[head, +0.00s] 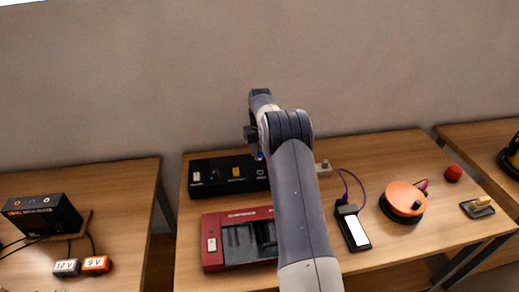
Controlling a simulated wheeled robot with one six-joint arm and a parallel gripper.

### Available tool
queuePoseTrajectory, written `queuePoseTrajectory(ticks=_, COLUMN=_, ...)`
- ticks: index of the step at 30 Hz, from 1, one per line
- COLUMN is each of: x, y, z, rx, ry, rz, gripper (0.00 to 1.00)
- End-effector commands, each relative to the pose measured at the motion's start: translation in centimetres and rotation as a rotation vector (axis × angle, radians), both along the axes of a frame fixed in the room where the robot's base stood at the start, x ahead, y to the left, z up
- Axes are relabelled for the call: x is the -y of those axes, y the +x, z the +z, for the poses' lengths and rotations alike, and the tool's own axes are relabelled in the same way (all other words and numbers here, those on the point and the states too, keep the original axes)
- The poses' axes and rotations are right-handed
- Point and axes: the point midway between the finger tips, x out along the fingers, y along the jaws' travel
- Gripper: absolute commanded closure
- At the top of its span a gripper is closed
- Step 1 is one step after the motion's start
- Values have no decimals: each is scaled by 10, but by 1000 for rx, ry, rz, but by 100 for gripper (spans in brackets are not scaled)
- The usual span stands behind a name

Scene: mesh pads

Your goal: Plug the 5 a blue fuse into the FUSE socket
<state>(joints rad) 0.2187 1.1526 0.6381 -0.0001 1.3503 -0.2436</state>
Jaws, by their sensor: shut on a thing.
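My arm rises through the middle of the head view, and its wrist (261,104) is above the back of the middle table. My gripper's fingers are hidden behind the arm, so I cannot see what they hold. A small blue piece (259,155) shows just left of the arm, above the black panel; I cannot tell whether it is the 5 A blue fuse. The long black socket panel (215,183) lies at the back left of the table, its right part hidden by my arm. Its labels are too small to read, and I cannot pick out the FUSE socket.
A red case (212,262) lies in front of the panel. Right of my arm are a pale block (324,169), a black device with a white screen (356,231), an orange disc (404,197) and a red knob (453,173). Another table with a black box (42,217) stands left.

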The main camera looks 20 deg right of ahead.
Motion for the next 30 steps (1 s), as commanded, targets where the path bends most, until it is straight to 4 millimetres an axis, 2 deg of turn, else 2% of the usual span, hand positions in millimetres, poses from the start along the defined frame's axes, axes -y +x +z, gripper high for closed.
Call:
queuePoseTrajectory(ticks=8, x=0, y=0, z=-15, rx=-2, ry=1, rz=0, gripper=100)
queuePoseTrajectory(ticks=21, x=0, y=0, z=-54, rx=-1, ry=0, rz=0, gripper=100)
queuePoseTrajectory(ticks=30, x=0, y=0, z=-58, rx=-1, ry=0, rz=0, gripper=100)
